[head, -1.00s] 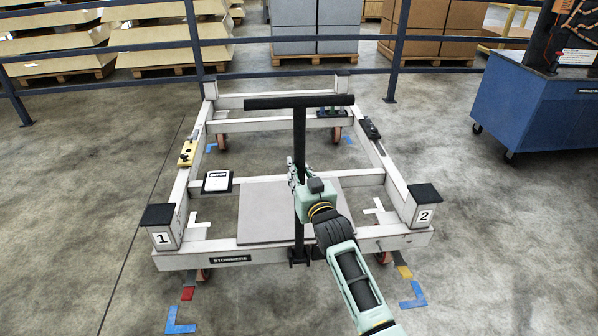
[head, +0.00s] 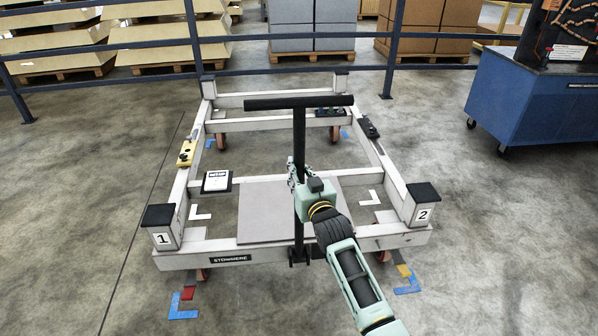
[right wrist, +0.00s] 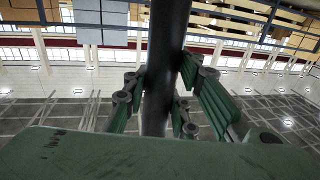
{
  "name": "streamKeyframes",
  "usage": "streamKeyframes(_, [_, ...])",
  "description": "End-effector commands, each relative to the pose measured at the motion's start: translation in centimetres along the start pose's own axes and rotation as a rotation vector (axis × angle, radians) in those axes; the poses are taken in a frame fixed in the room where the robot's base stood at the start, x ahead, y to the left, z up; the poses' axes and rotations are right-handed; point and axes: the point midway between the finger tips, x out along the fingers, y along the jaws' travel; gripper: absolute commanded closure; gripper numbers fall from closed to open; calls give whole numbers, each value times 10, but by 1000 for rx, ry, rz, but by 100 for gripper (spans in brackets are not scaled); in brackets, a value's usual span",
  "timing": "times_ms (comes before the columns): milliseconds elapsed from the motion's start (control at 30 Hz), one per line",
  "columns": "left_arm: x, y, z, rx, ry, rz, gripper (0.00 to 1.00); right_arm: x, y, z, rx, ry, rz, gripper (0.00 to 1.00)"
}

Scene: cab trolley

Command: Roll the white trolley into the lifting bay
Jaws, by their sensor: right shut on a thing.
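The white trolley (head: 205,245) is a rectangular frame on castors in the middle of the head view, with black-topped posts marked 1 and 2 at its near corners. Its black T-shaped handle (head: 299,140) stands upright at the near side. My right gripper (head: 299,185) is shut on the handle's shaft below the crossbar. The right wrist view shows the dark shaft (right wrist: 166,60) between the green fingers. Blue corner marks lie on the floor by the near corners, at left (head: 183,306) and right (head: 409,284). My left gripper is not in view.
A dark blue railing (head: 300,35) runs behind the trolley, with boxes on pallets (head: 312,28) beyond it. A blue wheeled cabinet (head: 530,100) stands at the right.

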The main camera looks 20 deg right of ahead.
Motion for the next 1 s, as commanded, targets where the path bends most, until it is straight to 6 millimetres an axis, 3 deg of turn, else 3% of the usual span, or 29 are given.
streamKeyframes(133, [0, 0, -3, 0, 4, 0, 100, 0, 1, 0, -2, 1, 2, 100])
streamKeyframes(167, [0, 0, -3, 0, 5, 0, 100, 0, 2, 0, -2, 1, 2, 75])
streamKeyframes(433, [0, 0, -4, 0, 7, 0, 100, 0, 1, -1, -1, 2, 1, 53])
streamKeyframes(767, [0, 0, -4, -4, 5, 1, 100, -2, 1, -1, -1, 3, 1, 53])
streamKeyframes(1000, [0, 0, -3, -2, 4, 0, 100, -32, 1, 0, -1, 2, 1, 53])
